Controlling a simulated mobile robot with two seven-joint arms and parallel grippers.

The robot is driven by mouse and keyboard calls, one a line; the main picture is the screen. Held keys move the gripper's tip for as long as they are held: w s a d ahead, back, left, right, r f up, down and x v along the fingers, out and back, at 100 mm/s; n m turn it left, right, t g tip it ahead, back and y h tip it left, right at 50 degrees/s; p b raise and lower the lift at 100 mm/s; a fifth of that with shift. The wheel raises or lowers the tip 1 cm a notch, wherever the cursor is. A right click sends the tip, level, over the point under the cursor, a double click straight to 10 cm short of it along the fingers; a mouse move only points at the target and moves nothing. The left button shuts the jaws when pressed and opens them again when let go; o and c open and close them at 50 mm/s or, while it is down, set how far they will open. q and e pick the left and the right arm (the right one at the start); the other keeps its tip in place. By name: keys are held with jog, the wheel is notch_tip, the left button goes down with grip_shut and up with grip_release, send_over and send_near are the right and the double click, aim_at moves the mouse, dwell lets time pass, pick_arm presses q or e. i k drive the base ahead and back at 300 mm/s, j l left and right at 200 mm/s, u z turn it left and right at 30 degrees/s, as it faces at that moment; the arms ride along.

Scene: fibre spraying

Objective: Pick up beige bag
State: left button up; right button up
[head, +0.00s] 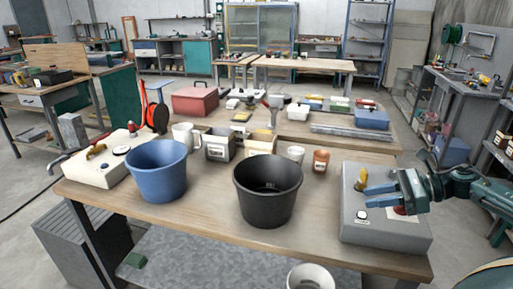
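A beige, boxy item that may be the beige bag (262,142) stands on the wooden workbench (210,213), behind the black bucket (268,196). The bucket hides its lower part, so I cannot tell for sure that it is a bag. My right gripper (390,199) comes in from the right and is over the grey box (385,228) at the bench's right end. Its blue fingers look apart, with nothing seen between them. It is well to the right of the beige item and apart from it. My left gripper is not in view.
A blue bucket (157,172) stands left of the black one. A dark square container (219,145), a white jug (186,136), a white cup (296,154) and a brown jar (321,161) are near the beige item. A cream box (96,172) sits at the left end.

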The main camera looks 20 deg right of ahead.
aim_at(256, 143)
jog(key=i, duration=1.35)
